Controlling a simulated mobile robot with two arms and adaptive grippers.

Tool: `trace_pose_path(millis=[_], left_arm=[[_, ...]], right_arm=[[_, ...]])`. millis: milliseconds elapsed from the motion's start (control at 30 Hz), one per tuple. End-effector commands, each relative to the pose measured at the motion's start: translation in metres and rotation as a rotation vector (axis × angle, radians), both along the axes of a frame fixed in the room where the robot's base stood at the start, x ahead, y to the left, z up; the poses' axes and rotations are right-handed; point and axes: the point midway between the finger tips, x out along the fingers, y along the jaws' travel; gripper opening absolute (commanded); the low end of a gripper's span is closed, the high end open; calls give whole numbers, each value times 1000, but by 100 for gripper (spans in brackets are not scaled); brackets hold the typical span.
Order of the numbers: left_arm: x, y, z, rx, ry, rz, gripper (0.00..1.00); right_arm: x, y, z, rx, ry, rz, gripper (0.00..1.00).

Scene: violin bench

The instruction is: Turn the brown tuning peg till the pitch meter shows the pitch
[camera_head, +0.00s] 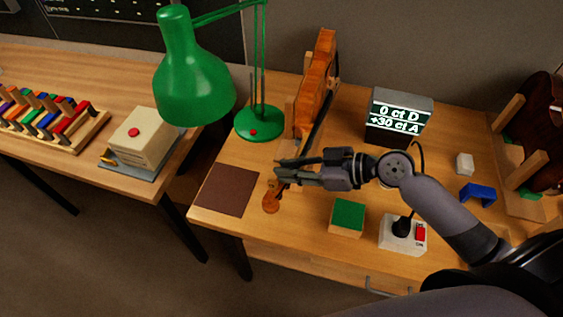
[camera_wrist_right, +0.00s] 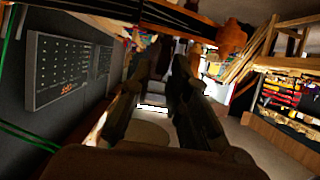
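The violin (camera_head: 316,85) stands on edge at the back of the bench, its neck running toward the front and its brown scroll (camera_head: 271,203) nearest. My right gripper (camera_head: 282,173) reaches in from the right at the pegbox, just above the scroll. The gripper covers the tuning pegs, so I cannot pick out the brown peg. In the right wrist view the dark fingers (camera_wrist_right: 162,75) stand apart, with background showing between them. The pitch meter (camera_head: 400,116) reads "0 ct D" and "+30 ct A". My left gripper is out of view.
A green lamp (camera_head: 259,123) stands left of the violin. A dark brown mat (camera_head: 227,190) lies at the front left. A green-topped block (camera_head: 347,217) and a switch box (camera_head: 390,238) sit near the front edge. A blue piece (camera_head: 478,192) and white block (camera_head: 464,164) lie right.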

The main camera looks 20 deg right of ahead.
Motion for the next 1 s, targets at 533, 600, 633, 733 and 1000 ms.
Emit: trace_pose_path(millis=[533,600,633,733,1000], left_arm=[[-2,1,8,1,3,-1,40],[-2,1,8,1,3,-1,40],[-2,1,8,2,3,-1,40],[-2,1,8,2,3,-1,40],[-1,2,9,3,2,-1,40]], right_arm=[[11,17,-9,-1,1,0,16],[11,17,-9,-1,1,0,12],[11,17,-9,-1,1,0,10],[11,17,-9,-1,1,0,3],[11,16,-9,-1,0,-1,0]])
